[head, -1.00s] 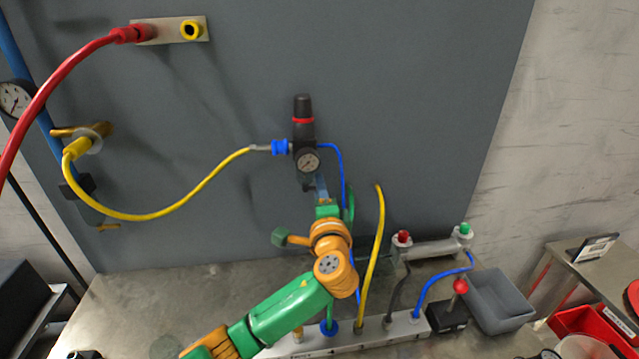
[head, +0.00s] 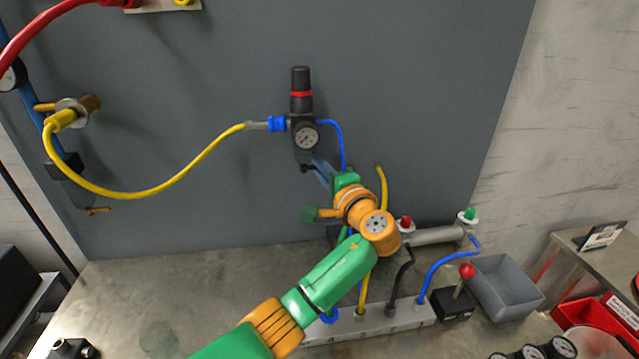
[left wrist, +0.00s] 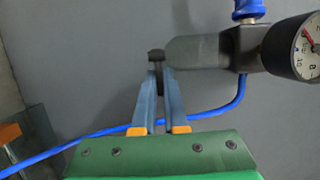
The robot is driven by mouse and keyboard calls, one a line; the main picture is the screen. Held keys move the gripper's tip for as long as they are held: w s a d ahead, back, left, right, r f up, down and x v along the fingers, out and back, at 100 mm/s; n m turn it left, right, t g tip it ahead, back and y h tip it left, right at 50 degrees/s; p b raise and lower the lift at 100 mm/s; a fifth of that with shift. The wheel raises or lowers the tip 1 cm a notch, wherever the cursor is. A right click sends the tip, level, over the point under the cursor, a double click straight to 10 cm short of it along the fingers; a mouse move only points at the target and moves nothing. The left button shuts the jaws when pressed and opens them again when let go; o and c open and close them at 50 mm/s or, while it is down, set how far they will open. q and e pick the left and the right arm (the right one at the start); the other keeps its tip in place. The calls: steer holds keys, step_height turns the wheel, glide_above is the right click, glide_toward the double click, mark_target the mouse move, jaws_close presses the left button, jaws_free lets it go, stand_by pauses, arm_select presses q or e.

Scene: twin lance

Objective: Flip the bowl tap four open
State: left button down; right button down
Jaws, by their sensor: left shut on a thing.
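The filter-regulator (head: 302,105) hangs on the grey panel, with a black knob, a red ring and a round gauge. Its grey bowl (left wrist: 195,52) shows in the left wrist view, and a small black tap (left wrist: 156,56) sits at the bowl's end. My left gripper (left wrist: 158,75) has its two blue fingers shut on this tap, one finger on each side. In the head view, my left gripper (head: 311,165) reaches up to the underside of the bowl from the lower right. Whether the tap is open or closed cannot be told. My right gripper is in neither view.
A yellow hose (head: 150,193) and a blue tube (head: 341,140) join the regulator. The blue tube passes near my fingers in the left wrist view. Below stand a grey manifold (head: 345,328) with hoses, a red-knobbed lever (head: 466,271) and a grey bin (head: 505,288).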

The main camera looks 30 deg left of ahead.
arm_select(q)
steer(key=shift+w+f+n+g+y+b, duration=0.15)
steer(key=shift+n+g+y+b, duration=0.4)
steer(key=shift+g, duration=0.25)
steer(key=shift+a+r+n, duration=0.1)
steer(key=shift+r+n, duration=0.1)
steer(key=shift+n, duration=0.05)
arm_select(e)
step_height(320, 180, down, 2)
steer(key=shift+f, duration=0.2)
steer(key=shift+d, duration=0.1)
arm_select(q)
steer(key=c, duration=1)
jaws_free()
steer(key=shift+a, duration=0.1)
steer(key=shift+o, duration=0.2)
steer(key=b+v, duration=0.3)
steer(key=v, duration=0.4)
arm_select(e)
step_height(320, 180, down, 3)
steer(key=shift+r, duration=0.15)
arm_select(q)
steer(key=shift+w, duration=0.1)
